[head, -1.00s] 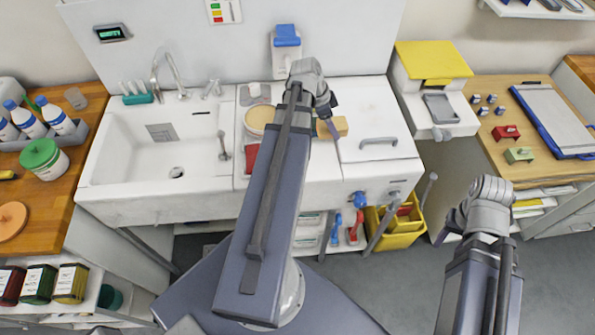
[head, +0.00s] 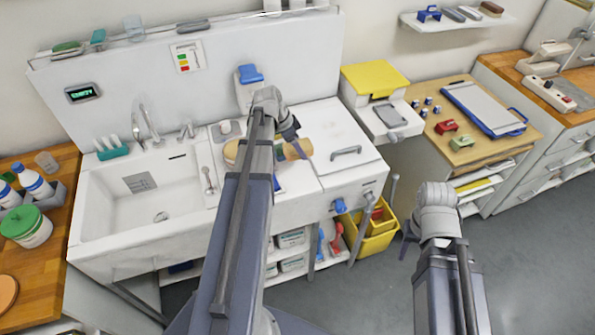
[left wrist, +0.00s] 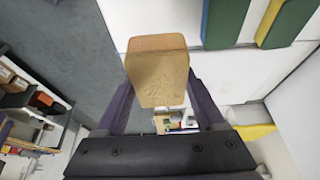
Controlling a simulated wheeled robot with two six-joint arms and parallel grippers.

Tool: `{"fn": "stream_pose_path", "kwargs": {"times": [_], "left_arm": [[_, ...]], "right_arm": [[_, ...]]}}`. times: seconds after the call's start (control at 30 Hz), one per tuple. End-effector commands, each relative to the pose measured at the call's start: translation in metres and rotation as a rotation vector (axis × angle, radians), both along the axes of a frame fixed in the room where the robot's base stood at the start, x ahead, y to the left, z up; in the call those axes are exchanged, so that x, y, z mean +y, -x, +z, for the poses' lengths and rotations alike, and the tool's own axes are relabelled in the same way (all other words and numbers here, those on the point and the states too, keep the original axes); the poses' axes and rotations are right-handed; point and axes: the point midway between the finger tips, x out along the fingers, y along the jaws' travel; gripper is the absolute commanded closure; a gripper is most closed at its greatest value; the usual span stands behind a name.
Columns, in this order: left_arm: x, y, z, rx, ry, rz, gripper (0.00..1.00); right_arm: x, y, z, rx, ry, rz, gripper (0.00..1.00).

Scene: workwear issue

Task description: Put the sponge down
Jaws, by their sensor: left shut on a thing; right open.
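The tan sponge (head: 297,148) is held at the end of my left arm, above the white sink unit (head: 330,140) beside the square lid with the grey handle. It also shows in the left wrist view (left wrist: 158,78), where my left gripper (left wrist: 165,100) is shut on it, one dark finger on each side. In the head view the left gripper (head: 290,138) is partly hidden by my wrist. I cannot tell the exact gap beneath the sponge. My right gripper (head: 408,232) is open and empty, over the floor at the right.
The sink basin (head: 110,215) is left of the sponge. A yellow-topped box (head: 375,78) stands to its right, with a wooden table (head: 480,110) beyond. A yellow crate (head: 370,240) is below.

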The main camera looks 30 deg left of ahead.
Motion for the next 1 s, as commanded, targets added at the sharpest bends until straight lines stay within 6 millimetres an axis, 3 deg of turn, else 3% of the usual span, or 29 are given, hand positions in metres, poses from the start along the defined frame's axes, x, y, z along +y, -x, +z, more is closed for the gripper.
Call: {"fn": "stream_pose_path", "kwargs": {"times": [0.17, 0.5, 0.77, 1.0], "left_arm": [[0.0, 0.001, -0.015, 0.0, 0.0, 0.0, 0.74], [0.0, 0.001, -0.063, 0.0, 0.0, 0.0, 0.74], [0.0, 0.001, -0.065, 0.0, 0.0, 0.0, 0.74], [0.0, 0.001, -0.091, 0.0, 0.0, 0.0, 0.74]], "right_arm": [[0.0, 0.0, -0.015, 0.0, 0.0, 0.0, 0.5], [0.0, 0.0, -0.063, 0.0, 0.0, -0.002, 0.5], [0.0, 0.0, -0.065, 0.0, 0.0, -0.002, 0.5], [0.0, 0.0, -0.091, 0.0, 0.0, -0.003, 0.5]]}}
